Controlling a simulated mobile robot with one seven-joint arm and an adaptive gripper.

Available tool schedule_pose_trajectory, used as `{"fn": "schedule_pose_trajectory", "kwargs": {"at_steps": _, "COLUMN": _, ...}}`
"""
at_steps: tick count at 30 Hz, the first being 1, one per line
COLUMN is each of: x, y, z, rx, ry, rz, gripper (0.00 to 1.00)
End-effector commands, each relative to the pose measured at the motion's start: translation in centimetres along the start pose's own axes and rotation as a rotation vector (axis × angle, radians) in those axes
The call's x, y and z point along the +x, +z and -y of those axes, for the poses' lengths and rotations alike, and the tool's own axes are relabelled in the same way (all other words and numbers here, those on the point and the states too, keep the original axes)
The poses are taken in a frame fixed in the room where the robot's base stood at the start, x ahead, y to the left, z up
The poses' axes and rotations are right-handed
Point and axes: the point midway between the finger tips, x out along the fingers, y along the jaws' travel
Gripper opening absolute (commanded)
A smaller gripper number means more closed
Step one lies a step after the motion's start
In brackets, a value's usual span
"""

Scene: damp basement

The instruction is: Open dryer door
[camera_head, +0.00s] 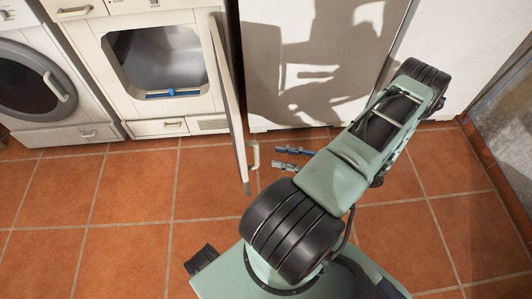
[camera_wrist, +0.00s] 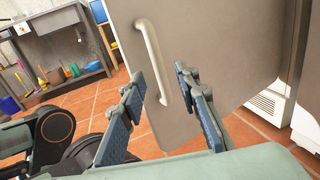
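The dryer (camera_head: 115,70) is a cream front-loader at the upper left in the head view, its square drum opening uncovered. Its door (camera_head: 226,95) stands swung out on the right, seen nearly edge-on. The pale door handle (camera_head: 254,156) is on the door's outer face, near its free edge. In the wrist view the door (camera_wrist: 220,45) fills the middle, with the curved handle (camera_wrist: 153,60) upright on it. My gripper (camera_head: 276,156) is open and empty just right of the handle. In the wrist view my gripper (camera_wrist: 160,82) has its fingers apart, with the handle ahead between them.
A washing machine (camera_head: 42,95) with a round door stands left of the dryer. A white cabinet (camera_head: 290,65) stands to the right, behind my arm. A sink bench (camera_wrist: 65,45) is in the wrist view's background. Tiled floor (camera_head: 130,220) before the machines is clear.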

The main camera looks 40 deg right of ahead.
Motion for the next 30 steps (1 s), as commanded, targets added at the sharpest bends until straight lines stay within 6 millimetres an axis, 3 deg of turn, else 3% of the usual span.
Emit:
{"fn": "schedule_pose_trajectory", "kwargs": {"at_steps": 3, "x": -2.1, "y": 0.0, "z": 0.1, "rx": -0.002, "ry": -0.002, "rz": 0.0, "gripper": 0.29}}
{"fn": "schedule_pose_trajectory", "kwargs": {"at_steps": 9, "x": -3.9, "y": 0.0, "z": 0.0, "rx": 0.0, "ry": -0.001, "rz": 0.001, "gripper": 0.29}}
{"fn": "schedule_pose_trajectory", "kwargs": {"at_steps": 30, "x": -4.2, "y": 0.2, "z": 0.1, "rx": -0.009, "ry": 0.022, "rz": -0.023, "gripper": 0.29}}
